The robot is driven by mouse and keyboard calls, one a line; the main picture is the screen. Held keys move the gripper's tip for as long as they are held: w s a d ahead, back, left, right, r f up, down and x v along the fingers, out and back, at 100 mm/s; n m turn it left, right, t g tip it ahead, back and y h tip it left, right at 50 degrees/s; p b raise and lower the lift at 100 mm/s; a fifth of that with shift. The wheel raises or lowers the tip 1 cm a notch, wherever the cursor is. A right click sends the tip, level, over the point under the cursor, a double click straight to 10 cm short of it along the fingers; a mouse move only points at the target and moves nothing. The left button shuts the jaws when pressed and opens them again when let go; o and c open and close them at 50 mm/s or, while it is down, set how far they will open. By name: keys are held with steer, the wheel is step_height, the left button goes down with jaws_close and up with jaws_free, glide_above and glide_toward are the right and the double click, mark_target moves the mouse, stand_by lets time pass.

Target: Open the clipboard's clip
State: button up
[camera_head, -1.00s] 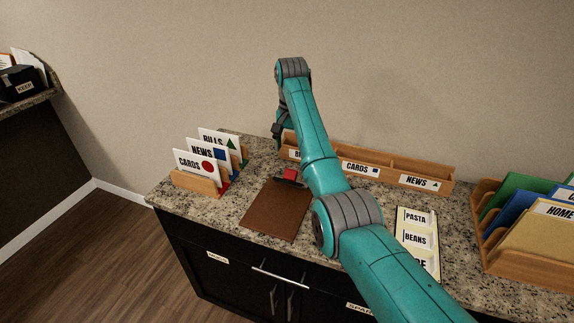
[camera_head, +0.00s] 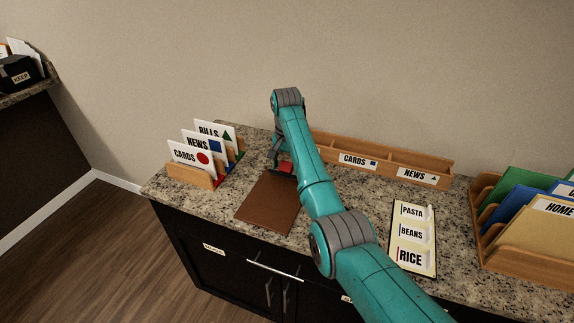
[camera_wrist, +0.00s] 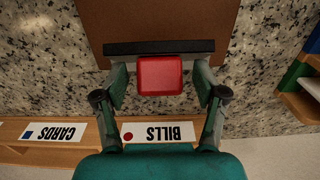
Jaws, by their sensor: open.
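The brown clipboard (camera_head: 267,203) lies flat on the granite counter. It also shows at the top of the wrist view (camera_wrist: 160,20). Its clip is a black bar (camera_wrist: 130,48) with a red tab (camera_wrist: 160,77). In the head view the red tab (camera_head: 285,168) is partly hidden by my arm and gripper. My gripper (camera_head: 279,160) is low over the clip end of the board. In the wrist view my open gripper (camera_wrist: 161,82) has one finger on each side of the red tab, with gaps between. I cannot tell whether the fingertips touch the bar.
A card rack (camera_head: 198,176) stands left of the board. A long wooden sorter (camera_head: 380,163) runs along the wall behind, close to my gripper. A label board with PASTA, BEANS and RICE (camera_head: 413,245) lies to the right. A folder rack (camera_head: 530,257) is at far right.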

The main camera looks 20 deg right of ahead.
steer(key=c, duration=1.1)
steer(key=shift+c, duration=0.2)
steer(key=shift+w+d, duration=0.1)
steer(key=shift+w, duration=0.05)
steer(key=shift+w+g+y, duration=0.15)
steer(key=shift+g+y, duration=0.25)
steer(key=shift+g, duration=0.2)
steer(key=shift+d+g, duration=0.15)
steer(key=shift+g, duration=0.15)
